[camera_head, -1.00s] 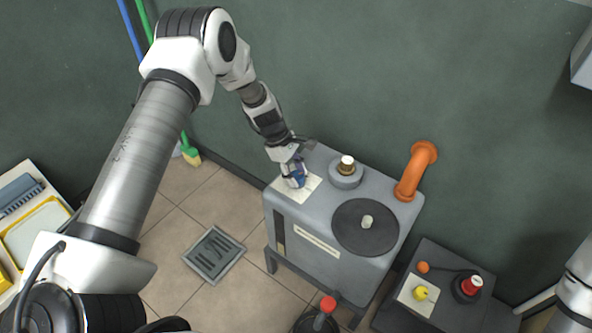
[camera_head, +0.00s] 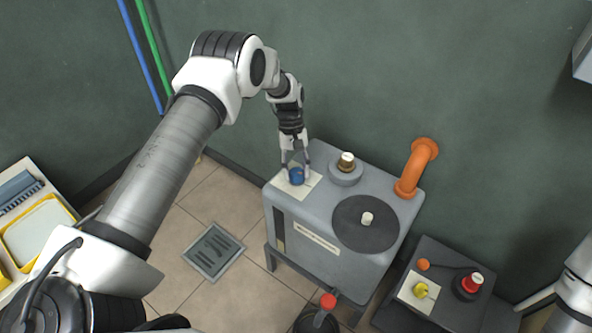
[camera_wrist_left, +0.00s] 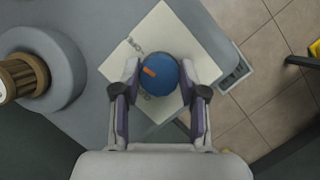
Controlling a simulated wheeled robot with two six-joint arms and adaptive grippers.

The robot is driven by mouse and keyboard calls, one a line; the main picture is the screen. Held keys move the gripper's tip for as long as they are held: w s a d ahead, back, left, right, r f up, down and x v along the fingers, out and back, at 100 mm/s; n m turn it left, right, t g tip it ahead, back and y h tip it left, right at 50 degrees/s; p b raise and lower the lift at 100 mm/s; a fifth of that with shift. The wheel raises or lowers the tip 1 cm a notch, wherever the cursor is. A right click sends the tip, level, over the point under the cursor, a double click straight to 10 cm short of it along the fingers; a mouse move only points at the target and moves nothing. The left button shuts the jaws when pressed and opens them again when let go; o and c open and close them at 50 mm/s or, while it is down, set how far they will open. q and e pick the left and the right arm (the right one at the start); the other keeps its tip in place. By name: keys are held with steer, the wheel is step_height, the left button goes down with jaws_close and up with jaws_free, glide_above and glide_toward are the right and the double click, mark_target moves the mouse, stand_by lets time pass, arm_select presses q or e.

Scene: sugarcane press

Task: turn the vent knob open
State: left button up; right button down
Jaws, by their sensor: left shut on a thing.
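The vent knob (camera_head: 296,176) is a round blue knob on a cream label plate (camera_head: 308,188) on top of the grey press housing (camera_head: 330,262). In the left wrist view the knob (camera_wrist_left: 159,75) has an orange mark pointing to the upper left. My left gripper (camera_head: 295,170) comes down on the knob from behind. In the left wrist view its fingers (camera_wrist_left: 160,88) stand on both sides of the knob, shut on it. The writing on the plate is partly covered and cannot be read. My right gripper is out of view.
A floor drain (camera_head: 213,251) lies at left.

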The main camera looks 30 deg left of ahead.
arm_select(q)
steer(key=shift+m+g+y, duration=0.3)
steer(key=shift+m, duration=0.8)
steer(key=o, duration=1.2)
steer(key=shift+c, duration=0.2)
steer(key=v, duration=1.2)
